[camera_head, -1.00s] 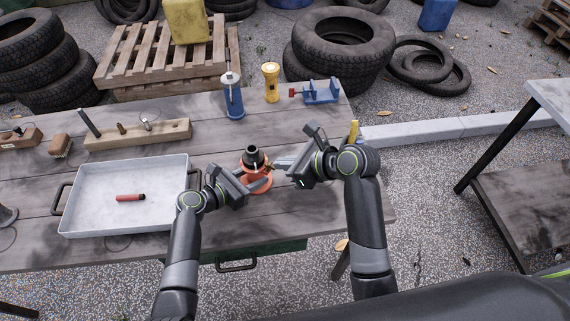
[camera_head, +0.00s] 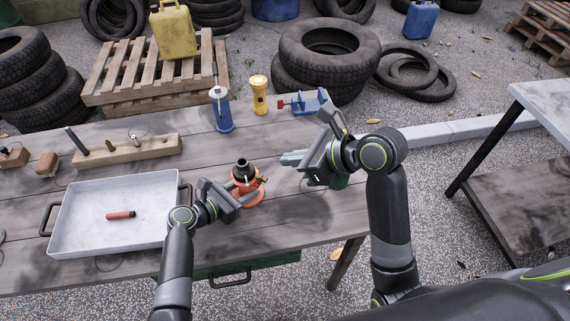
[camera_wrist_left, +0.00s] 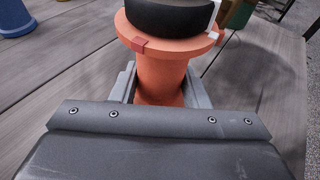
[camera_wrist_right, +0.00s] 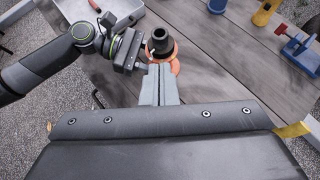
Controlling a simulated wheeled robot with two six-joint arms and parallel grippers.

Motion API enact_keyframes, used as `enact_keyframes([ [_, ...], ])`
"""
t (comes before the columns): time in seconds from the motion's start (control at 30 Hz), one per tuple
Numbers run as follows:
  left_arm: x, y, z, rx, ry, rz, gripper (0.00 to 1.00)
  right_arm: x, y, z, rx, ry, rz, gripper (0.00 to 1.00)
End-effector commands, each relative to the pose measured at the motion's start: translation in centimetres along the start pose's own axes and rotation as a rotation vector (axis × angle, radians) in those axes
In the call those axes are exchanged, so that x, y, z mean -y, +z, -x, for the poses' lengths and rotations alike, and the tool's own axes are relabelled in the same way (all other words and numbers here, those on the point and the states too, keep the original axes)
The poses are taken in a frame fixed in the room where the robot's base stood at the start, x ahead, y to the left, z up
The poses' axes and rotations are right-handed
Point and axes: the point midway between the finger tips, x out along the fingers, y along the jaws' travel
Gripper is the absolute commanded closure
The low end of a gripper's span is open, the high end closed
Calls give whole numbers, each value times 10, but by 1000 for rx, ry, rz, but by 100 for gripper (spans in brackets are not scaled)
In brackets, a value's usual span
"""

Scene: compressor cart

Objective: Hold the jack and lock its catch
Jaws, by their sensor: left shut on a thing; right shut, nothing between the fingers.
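The jack (camera_head: 246,193) is an orange spool-like body with a black top, upright on the table. A small brass-coloured part (camera_head: 263,179), possibly the catch, sticks out at its right side. In the left wrist view the jack's orange flange (camera_wrist_left: 170,42) carries a red mark and a white mark. My left gripper (camera_head: 246,197) is shut on the orange body below the flange (camera_wrist_left: 160,85). My right gripper (camera_head: 283,159) is shut and empty, right of the jack and apart from it. In the right wrist view the jack's black top (camera_wrist_right: 161,43) lies beyond the closed fingers (camera_wrist_right: 160,84).
A white tray (camera_head: 70,222) with a red cylinder (camera_head: 121,215) stands left of my left gripper. A wooden block (camera_head: 125,152), blue bottle jack (camera_head: 221,115), yellow flashlight (camera_head: 259,95) and blue vise (camera_head: 306,102) stand along the back.

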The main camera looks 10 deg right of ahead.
Motion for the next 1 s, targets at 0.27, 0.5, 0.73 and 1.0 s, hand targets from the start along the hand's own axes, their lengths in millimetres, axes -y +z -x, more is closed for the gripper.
enact_keyframes([
  [0.27, 0, 1, 0, 1, 1, -1, 71, 0, 3, 5, 0, -1, 0, 100],
  [0.5, 0, 1, 0, 1, 1, -1, 71, 0, 3, 5, 0, -1, 0, 95],
  [0.73, 0, 1, 0, 1, 1, -1, 71, 0, -1, 4, 5, 3, 102, 65],
  [1.0, 0, 1, 0, 1, 1, -1, 71, 0, -11, 3, 34, 6, 481, 65],
])
